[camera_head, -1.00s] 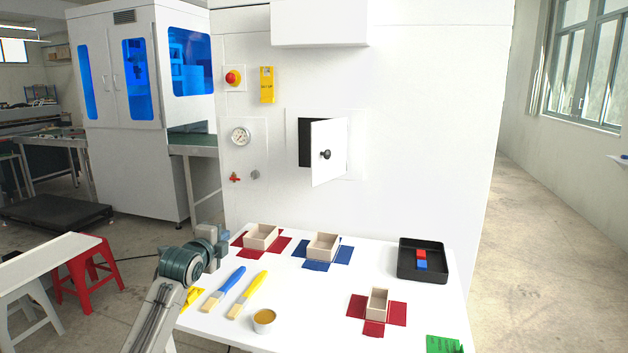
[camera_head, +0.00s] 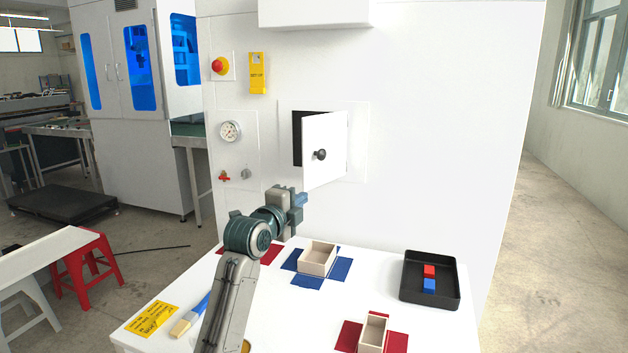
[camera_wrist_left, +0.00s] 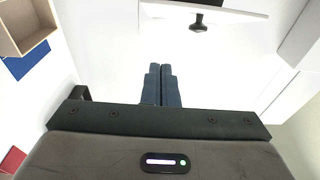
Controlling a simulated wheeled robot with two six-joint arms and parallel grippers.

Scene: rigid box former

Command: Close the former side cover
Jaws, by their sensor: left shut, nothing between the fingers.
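The side cover (camera_head: 325,147) is a small white door with a black knob (camera_head: 320,155) on the white machine. It stands ajar, swung out, with the dark opening (camera_head: 297,138) showing at its left. My left gripper (camera_head: 301,199) is shut and empty, below and left of the cover and apart from it. In the left wrist view the shut fingers (camera_wrist_left: 161,84) point toward the machine wall, and the cover (camera_wrist_left: 235,12) with its knob (camera_wrist_left: 198,23) shows at the top. My right gripper is not in view.
On the white table are an open box (camera_head: 318,259) on blue card, another box (camera_head: 373,333) on red card, a black tray (camera_head: 447,295) with red and blue blocks, and a yellow label (camera_head: 153,318). A gauge (camera_head: 230,131) and red emergency button (camera_head: 219,66) are on the machine.

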